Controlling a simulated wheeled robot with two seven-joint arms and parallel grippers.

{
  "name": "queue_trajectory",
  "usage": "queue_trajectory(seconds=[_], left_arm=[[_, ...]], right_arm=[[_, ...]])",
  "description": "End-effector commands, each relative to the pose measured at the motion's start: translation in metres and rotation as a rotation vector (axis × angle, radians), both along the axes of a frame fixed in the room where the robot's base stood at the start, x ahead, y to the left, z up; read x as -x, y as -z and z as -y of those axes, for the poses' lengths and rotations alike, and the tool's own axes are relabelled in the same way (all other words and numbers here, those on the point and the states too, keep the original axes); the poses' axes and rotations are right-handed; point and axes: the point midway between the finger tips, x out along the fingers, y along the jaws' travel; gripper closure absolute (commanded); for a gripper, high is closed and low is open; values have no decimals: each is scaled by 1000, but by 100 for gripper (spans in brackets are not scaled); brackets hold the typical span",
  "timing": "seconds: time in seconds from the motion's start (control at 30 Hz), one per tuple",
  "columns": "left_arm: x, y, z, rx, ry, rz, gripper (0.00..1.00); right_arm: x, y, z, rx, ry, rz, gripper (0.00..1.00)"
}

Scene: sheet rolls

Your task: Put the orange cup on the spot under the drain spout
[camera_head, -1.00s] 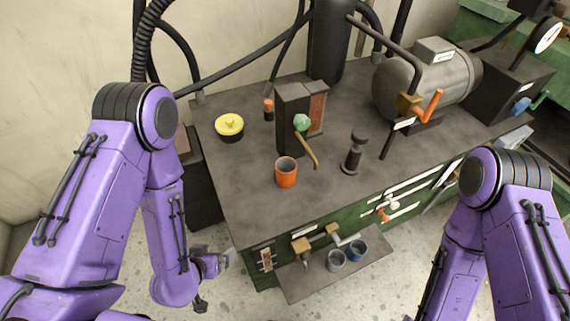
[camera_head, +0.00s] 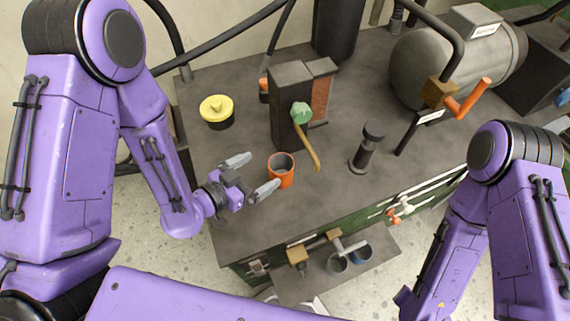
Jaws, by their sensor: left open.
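The orange cup (camera_head: 281,171) stands upright on the dark worktop, in front of a dark block with a green knob and a brass lever. My left gripper (camera_head: 262,170) is open just left of the cup, its two grey fingers pointing toward it; the cup does not look gripped. Brass spout fittings (camera_head: 297,256) stick out of the bench front above a low shelf (camera_head: 300,288). I cannot tell which fitting is the drain spout. My right gripper is not visible.
A yellow-lidded pot (camera_head: 216,112) stands at the worktop's left. The dark block (camera_head: 290,105) is behind the cup. A black stamp-like tool (camera_head: 368,147) stands to its right. A grey motor-like tank (camera_head: 450,65) with an orange handle fills the back right.

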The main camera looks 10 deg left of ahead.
Motion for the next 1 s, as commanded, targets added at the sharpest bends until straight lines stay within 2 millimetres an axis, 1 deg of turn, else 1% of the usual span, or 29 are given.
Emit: queue_trajectory(seconds=[0.03,0.23,0.3,0.37,0.5,0.67,0.83,0.9,1.0], left_arm=[[2,16,0,0,0,0,0],[0,38,1,1,1,-3,0],[-2,40,1,0,1,-4,0],[-7,41,4,0,2,-3,0],[-28,46,18,-1,1,-3,0],[-44,52,28,0,-2,-5,0],[-68,52,44,1,-2,-4,0],[-78,59,50,0,-3,-4,0],[-85,64,55,1,-4,-5,0]], right_arm=[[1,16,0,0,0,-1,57],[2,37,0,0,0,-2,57],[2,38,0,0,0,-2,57],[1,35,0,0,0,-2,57],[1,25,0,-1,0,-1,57],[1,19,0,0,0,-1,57],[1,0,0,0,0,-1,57],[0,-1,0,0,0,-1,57],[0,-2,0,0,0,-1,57]])
